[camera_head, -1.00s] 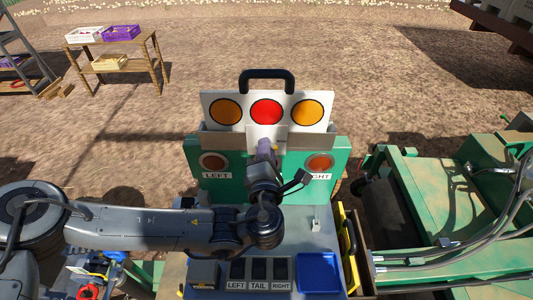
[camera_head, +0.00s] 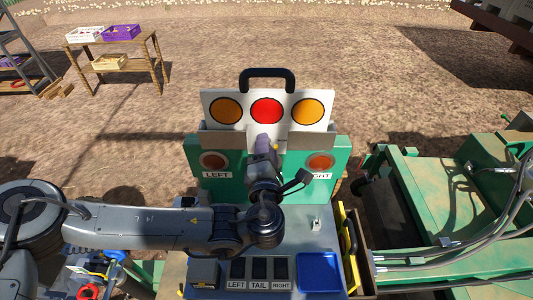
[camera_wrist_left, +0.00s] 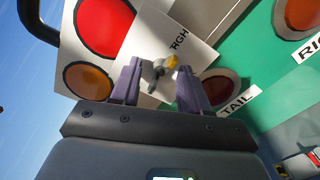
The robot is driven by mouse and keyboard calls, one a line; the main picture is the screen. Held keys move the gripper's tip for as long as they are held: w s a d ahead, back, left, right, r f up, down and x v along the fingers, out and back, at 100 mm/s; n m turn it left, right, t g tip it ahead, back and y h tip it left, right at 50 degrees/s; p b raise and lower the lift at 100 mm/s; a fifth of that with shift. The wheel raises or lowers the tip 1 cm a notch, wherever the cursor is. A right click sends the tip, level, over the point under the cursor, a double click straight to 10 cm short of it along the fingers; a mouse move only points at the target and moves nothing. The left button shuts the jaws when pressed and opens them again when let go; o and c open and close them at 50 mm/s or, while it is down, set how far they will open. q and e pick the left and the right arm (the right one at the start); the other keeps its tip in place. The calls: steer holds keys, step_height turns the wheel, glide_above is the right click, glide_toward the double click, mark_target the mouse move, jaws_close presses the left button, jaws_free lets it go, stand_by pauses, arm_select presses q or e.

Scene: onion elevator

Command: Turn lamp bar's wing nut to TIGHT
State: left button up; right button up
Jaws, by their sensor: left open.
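The lamp bar (camera_head: 240,122) is a white board with orange, red and orange lamps and a black handle (camera_head: 267,73), upright behind the green panel. The wing nut (camera_wrist_left: 158,70) shows in the left wrist view as a small metal piece with a yellow end, on a white plate. My left gripper (camera_wrist_left: 158,80) is open, its two purple fingers on either side of the nut. I cannot tell whether they touch it. In the head view the gripper (camera_head: 268,145) points at the middle of the bar and largely hides the nut. A label beside the nut is only partly readable.
The green panel (camera_head: 322,188) carries round lamps and labels. In front are a switch box (camera_head: 258,270) marked LEFT, TAIL, RIGHT and a blue tray (camera_head: 319,272). Green machinery (camera_head: 440,200) stands at right. A wooden rack (camera_head: 118,60) stands far back left.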

arm_select(q)
steer(key=s+b, duration=0.4)
steer(key=s, duration=0.6)
steer(key=shift+s+b, duration=0.35)
steer(key=shift+s, duration=0.05)
steer(key=shift+f, duration=0.1)
